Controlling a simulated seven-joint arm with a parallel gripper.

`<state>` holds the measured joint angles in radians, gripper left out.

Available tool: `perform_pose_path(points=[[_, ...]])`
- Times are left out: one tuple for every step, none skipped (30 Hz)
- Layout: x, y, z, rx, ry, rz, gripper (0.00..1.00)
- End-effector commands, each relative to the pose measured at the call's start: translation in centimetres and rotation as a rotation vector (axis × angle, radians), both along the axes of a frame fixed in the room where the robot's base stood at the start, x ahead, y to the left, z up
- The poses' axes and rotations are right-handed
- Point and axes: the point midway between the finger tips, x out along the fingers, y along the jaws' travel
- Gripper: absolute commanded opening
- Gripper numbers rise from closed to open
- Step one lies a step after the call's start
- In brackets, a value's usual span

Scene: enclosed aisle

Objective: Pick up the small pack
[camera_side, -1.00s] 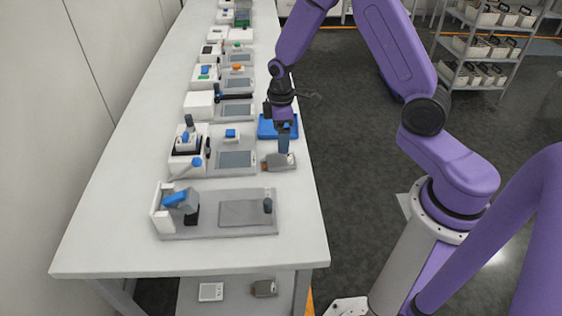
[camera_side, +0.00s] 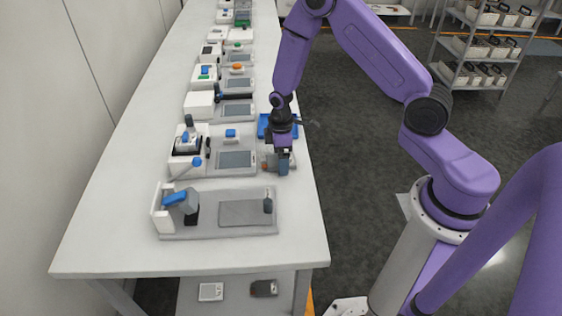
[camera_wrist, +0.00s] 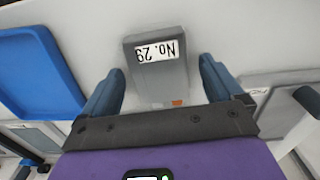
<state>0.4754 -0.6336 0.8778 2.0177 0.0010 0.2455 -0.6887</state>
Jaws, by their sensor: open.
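The small pack (camera_wrist: 158,75) is a grey block with a white label reading "No. 29", seen upside down in the wrist view. It lies on the white bench between the two blue fingers of my gripper (camera_wrist: 160,88), with visible gaps on both sides. In the side view the pack (camera_side: 268,160) is mostly hidden behind my gripper (camera_side: 283,170), which points down at the bench's right edge. My gripper is open and holds nothing.
A blue tray (camera_side: 265,124) lies just behind my gripper and shows at left in the wrist view (camera_wrist: 35,75). Grey-screened devices (camera_side: 235,160) line the bench. A grey-based fixture (camera_side: 218,230) stands nearer the front. Another pack (camera_side: 264,288) lies on the lower shelf.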

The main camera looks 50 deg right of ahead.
Motion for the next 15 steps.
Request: perform_pose_path(points=[[0.01, 0.0, 0.02, 0.0, 0.0, 0.0, 0.94], [0.01, 0.0, 0.02, 0.0, 0.0, 0.0, 0.94], [0.01, 0.0, 0.03, 0.0, 0.0, 0.0, 0.94], [0.01, 0.01, 0.03, 0.0, 0.0, 0.0, 0.9], [0.01, 0.01, 0.03, 0.0, 0.0, 0.0, 0.81], [0.01, 0.01, 0.04, 0.0, 0.0, 0.0, 0.68], [0.0, 0.0, 0.04, 0.0, 0.0, 0.0, 0.58], [0.0, 0.0, 0.04, 0.0, 0.0, 0.0, 0.48], [0.0, 0.0, 0.04, 0.0, 0.0, 0.0, 0.35], [0.0, 0.0, 0.04, 0.0, 0.0, 0.0, 0.28], [0.0, 0.0, 0.04, 0.0, 0.0, 0.001, 0.28], [0.02, 0.01, 0.06, 0.0, 0.0, 0.0, 0.28], [0.01, 0.0, 0.06, 0.0, 0.0, 0.001, 0.28], [0.01, 0.0, 0.06, 0.0, 0.0, 0.001, 0.28], [0.01, 0.0, 0.06, 0.0, 0.0, 0.001, 0.28]])
